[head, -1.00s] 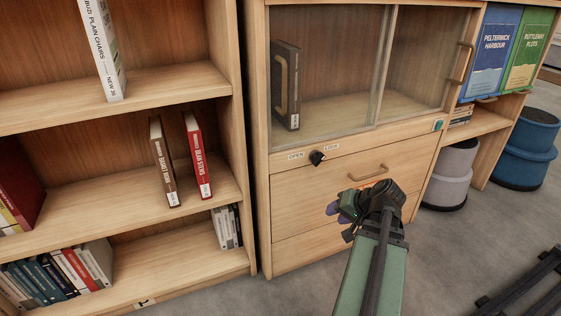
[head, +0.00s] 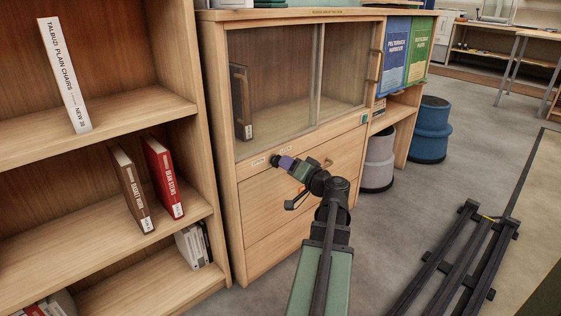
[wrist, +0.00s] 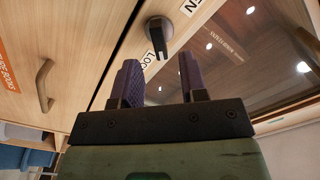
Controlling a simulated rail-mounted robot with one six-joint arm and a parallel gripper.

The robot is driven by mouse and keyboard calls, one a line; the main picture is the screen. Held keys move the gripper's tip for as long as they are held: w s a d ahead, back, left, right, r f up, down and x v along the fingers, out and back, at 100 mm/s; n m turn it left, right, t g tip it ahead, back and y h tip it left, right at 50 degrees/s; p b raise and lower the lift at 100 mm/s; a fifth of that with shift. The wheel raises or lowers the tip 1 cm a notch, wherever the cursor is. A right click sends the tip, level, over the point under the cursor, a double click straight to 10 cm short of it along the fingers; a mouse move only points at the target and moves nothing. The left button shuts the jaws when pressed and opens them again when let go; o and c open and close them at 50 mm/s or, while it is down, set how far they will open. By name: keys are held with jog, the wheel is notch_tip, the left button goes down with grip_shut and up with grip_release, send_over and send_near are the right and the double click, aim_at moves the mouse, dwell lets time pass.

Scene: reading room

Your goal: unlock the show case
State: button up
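The show case (head: 216,120) is a wooden cabinet with two sliding glass panes (head: 270,80) over drawers. The panes look closed, and a dark book (head: 241,103) stands behind the left one. A black knob (wrist: 158,29) sits on the rail below the glass, between an OPEN label (wrist: 194,6) and a LOCK label (wrist: 147,59). Its white-tipped pointer is on the LOCK side. My gripper (wrist: 158,66) is open and empty, its purple fingers pointing at the knob with a small gap. In the head view my gripper (head: 286,162) partly hides the knob and the rail.
A drawer handle (wrist: 44,86) lies left of my gripper in the wrist view. An open bookshelf (head: 190,85) with several books stands left of the case. Blue and grey stools (head: 429,130) stand at right. A dark rail frame (head: 455,255) lies on the floor.

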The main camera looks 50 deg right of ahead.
aim_at(276, 160)
jog(key=x, duration=0.4)
grip_shut()
